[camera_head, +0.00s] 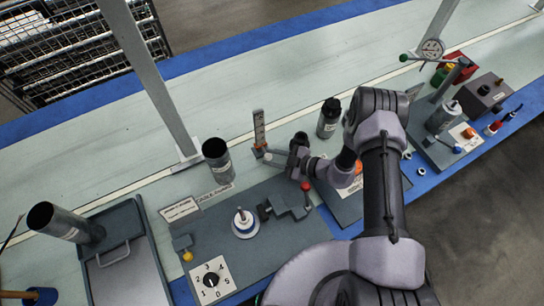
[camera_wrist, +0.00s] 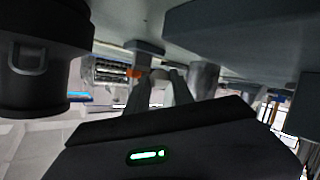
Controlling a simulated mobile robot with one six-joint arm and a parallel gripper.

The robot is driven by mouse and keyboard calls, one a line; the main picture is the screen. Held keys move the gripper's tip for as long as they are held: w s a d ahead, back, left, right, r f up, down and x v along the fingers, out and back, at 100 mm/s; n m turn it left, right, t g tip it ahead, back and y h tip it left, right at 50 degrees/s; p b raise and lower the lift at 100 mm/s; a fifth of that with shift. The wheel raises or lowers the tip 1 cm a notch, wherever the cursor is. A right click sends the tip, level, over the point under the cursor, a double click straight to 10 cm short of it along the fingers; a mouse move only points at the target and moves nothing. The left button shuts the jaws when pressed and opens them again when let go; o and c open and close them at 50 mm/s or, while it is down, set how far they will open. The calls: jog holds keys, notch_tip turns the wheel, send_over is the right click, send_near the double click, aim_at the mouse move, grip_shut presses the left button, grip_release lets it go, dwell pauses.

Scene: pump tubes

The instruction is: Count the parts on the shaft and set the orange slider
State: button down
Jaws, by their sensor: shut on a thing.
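The orange slider (camera_head: 259,151) sits low on an upright scale post (camera_head: 259,127) with dark marks, left of my arm. My gripper (camera_head: 268,157) reaches in from the right, its fingertips at the slider, shut on it. In the wrist view the fingers (camera_wrist: 160,82) are close together, with a bit of orange (camera_wrist: 133,74) beside the left one; the grip itself is mostly hidden. A short shaft with pale, ring-like parts (camera_head: 243,224) stands on the grey board; its parts are too small to count surely. A white dial (camera_head: 212,280) with numbers and a black knob lies nearer.
A dark cylinder (camera_head: 217,160) stands left of the scale, and another (camera_head: 328,118) behind my wrist. A grey clamp with a red knob (camera_head: 305,187) is close below my gripper. A tray (camera_head: 140,270) is at left. The bench behind the scale is mostly clear.

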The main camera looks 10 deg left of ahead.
notch_tip(320, 180, up, 4)
jog(key=shift+s+a+f+p, duration=0.1)
jog(key=shift+s+f+p, duration=0.05)
jog(key=shift+p, duration=0.8)
jog(key=shift+f, duration=0.1)
jog(key=c, duration=1.1)
grip_release()
jog(key=shift+c, duration=0.2)
jog(key=p+v, duration=0.4)
jog(key=v, duration=1.3)
jog(key=shift+d, duration=0.2)
